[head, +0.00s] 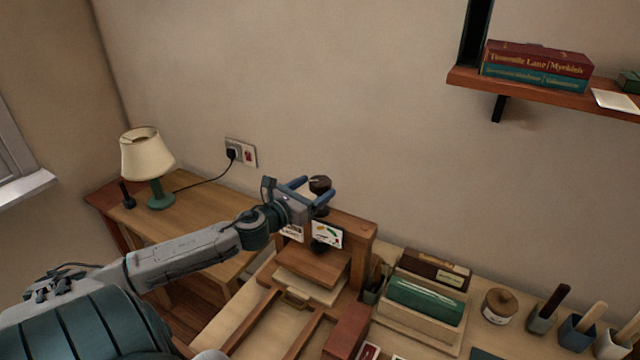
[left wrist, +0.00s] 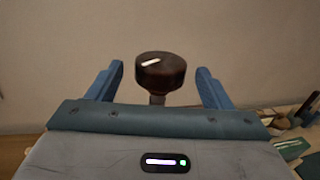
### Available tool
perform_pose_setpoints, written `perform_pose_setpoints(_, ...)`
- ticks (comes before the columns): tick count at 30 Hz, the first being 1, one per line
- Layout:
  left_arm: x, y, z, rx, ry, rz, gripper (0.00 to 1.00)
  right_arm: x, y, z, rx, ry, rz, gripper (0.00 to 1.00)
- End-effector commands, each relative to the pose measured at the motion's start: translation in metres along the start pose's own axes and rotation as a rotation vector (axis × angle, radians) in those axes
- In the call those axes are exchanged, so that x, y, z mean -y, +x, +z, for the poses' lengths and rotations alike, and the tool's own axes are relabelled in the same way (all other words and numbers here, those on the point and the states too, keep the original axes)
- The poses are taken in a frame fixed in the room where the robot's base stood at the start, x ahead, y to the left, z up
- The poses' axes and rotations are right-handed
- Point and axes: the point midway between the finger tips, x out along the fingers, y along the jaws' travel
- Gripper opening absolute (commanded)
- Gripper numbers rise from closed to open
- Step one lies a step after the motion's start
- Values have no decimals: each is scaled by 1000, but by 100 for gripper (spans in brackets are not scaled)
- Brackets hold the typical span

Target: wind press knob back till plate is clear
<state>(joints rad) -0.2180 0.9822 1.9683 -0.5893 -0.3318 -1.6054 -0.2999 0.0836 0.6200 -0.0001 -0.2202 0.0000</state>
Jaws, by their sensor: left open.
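The press knob (head: 320,184) is a dark brown round knob with a pale mark on top, standing above the wooden press frame (head: 358,230). In the left wrist view the knob (left wrist: 160,72) sits between my two blue fingers, with a gap on each side. My left gripper (head: 314,186) is open around the knob and not touching it. The press plate (head: 312,264) is a wooden board low in the frame, above a pale block or stack (head: 308,288). The gripper hides part of the screw and frame. My right gripper is not in view.
A lamp (head: 148,158) stands on the side desk at left, its cord running to a wall socket (head: 241,153). Right of the press are a box with a green book (head: 424,298), a lidded jar (head: 500,305) and brush pots (head: 577,332). A shelf (head: 550,90) hangs upper right.

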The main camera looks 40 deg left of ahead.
Motion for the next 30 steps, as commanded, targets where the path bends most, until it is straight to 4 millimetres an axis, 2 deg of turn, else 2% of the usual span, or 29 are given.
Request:
perform_pose_setpoints(3,-1,10,3,0,-5,4,73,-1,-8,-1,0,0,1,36)
perform_pose_setpoints(12,0,26,1,1,-2,1,73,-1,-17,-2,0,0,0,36)
perform_pose_setpoints(24,0,29,0,1,1,-1,73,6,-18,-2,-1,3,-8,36)
perform_pose_setpoints(26,0,29,0,1,1,-1,64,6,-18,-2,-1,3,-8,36)
perform_pose_setpoints(30,0,29,0,1,1,-1,36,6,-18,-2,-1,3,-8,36)
